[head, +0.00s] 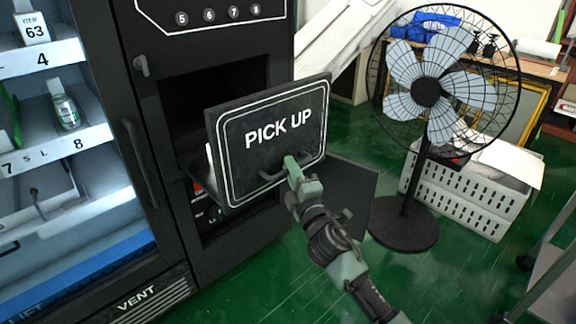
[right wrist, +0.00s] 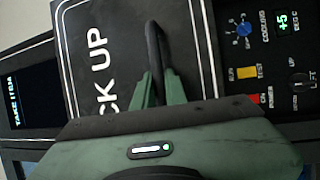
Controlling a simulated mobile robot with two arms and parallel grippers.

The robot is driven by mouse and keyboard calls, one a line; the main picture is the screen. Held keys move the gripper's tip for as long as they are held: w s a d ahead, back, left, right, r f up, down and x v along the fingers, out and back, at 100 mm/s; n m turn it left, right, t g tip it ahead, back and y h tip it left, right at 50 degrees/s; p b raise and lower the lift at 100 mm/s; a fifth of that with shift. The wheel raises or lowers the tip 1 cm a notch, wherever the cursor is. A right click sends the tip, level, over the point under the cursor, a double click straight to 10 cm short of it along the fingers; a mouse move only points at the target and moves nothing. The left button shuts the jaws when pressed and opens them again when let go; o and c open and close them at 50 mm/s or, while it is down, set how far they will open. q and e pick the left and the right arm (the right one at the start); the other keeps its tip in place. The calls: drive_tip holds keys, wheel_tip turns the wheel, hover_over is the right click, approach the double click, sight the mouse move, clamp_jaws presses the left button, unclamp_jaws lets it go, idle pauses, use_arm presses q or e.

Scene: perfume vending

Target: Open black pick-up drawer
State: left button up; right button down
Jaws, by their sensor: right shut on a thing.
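The black pick-up drawer (head: 262,112) has a front panel with white "PICK UP" lettering and a white outline. It stands out from the vending machine, with a dark opening behind it. Its black handle (head: 270,174) is at the lower middle of the panel. My right gripper (head: 292,165) is at this handle, with its green fingers shut on it. In the right wrist view the handle (right wrist: 154,50) runs down between the two green fingertips (right wrist: 158,85). The panel lettering shows sideways there. My left gripper is in neither view.
The vending machine (head: 135,165) has lit shelves at left and a vertical door handle. A black open flap or panel (head: 350,195) stands low right of the drawer. A standing fan (head: 425,93) and a white crate (head: 480,205) are at right. Green floor (head: 280,290) is clear in front.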

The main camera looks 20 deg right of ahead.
drive_tip(key=c, duration=1.5)
unclamp_jaws()
drive_tip(key=shift+o, duration=0.2)
drive_tip(key=s+f, duration=0.1)
drive_tip(key=s, duration=0.6)
drive_tip(key=shift+s+a+f, duration=0.2)
drive_tip(key=shift+s, duration=0.15)
